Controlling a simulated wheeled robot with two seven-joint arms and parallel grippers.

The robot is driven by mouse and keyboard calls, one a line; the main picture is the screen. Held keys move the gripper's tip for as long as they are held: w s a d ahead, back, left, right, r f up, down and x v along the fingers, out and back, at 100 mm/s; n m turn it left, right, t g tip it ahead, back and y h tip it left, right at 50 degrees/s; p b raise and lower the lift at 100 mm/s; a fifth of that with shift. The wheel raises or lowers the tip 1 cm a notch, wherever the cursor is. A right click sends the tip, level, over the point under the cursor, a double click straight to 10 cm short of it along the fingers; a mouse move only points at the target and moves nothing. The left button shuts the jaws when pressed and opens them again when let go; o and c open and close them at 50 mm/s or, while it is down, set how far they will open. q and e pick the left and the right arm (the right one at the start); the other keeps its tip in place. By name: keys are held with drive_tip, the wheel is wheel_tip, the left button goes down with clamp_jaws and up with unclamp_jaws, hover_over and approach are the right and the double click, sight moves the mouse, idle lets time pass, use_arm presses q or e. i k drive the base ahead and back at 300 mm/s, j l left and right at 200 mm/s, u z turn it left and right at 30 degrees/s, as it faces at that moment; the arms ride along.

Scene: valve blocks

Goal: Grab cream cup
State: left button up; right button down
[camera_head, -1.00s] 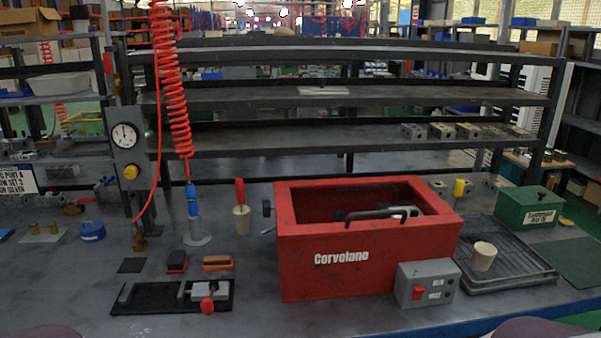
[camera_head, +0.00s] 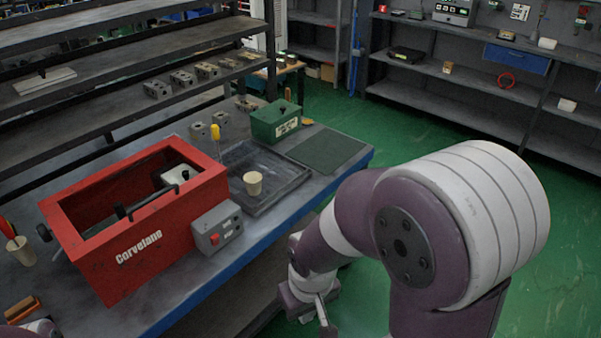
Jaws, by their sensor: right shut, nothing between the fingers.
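The red box (camera_head: 150,230) and the grey switch box (camera_head: 216,230) stand left of the tray. A green box (camera_head: 276,122) stands behind it. A dark mat (camera_head: 326,150) lies to the right. A second cream container (camera_head: 21,250) stands at the far left.

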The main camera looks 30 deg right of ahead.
sight(253, 180)
drive_tip(key=z, duration=0.6)
drive_tip(key=i+l+u, duration=0.3)
drive_tip(key=i+l, duration=0.15)
drive_tip(key=l, duration=0.2)
drive_tip(key=i+l+u, duration=0.15)
drive_tip(key=l, duration=0.2)
drive_tip(key=i+l+u, duration=0.4)
drive_tip(key=i+l, duration=0.55)
drive_tip(key=l, duration=0.1)
